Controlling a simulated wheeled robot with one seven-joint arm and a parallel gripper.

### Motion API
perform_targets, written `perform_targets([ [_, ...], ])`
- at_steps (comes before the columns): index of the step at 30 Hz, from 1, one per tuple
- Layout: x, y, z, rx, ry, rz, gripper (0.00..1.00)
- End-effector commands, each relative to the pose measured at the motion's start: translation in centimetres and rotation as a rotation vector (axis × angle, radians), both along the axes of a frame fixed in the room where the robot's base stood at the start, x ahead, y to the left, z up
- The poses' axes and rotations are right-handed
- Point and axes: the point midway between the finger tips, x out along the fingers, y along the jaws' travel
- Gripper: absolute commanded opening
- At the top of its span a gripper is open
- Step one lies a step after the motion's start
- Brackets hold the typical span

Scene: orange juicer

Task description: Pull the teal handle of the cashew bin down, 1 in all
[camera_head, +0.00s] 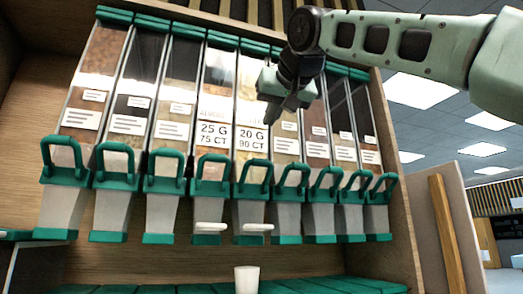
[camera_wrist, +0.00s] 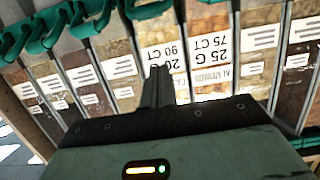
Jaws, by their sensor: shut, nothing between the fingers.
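The cashew bin (camera_head: 249,100) is the clear bin labelled 20 G 90 CT; in the wrist view its label (camera_wrist: 166,55) appears upside down, with its name mostly hidden by my fingers. Its teal handle (camera_head: 254,173) is a raised loop at the bottom of the bin, above a pale chute with a small white ledge. In the wrist view, what looks like this handle (camera_wrist: 148,9) is cut off at the top edge. My gripper (camera_head: 271,116) is shut and empty. It is in front of the bin's upper part, above the handle and apart from it.
Similar bins with teal handles stand close on both sides, including the 25 G 75 CT bin (camera_head: 214,100) with its handle (camera_head: 211,170) to the left. A white cup (camera_head: 247,279) stands below the chutes. A wooden side wall (camera_head: 397,170) bounds the rack at right.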

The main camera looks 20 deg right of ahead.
Motion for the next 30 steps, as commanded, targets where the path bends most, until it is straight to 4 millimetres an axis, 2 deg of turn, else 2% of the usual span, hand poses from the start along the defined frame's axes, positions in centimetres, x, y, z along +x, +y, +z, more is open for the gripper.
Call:
perform_targets([
  [5,2.3,-0.1,-0.4,-0.002,0.004,-0.003,0.00],
  [16,9.8,-0.1,-2.2,-0.002,0.006,-0.003,0.00],
  [21,8.1,0.0,-4.3,0.000,0.001,0.002,0.00],
  [30,7.2,0.0,-5.7,0.000,0.001,0.000,0.00],
])
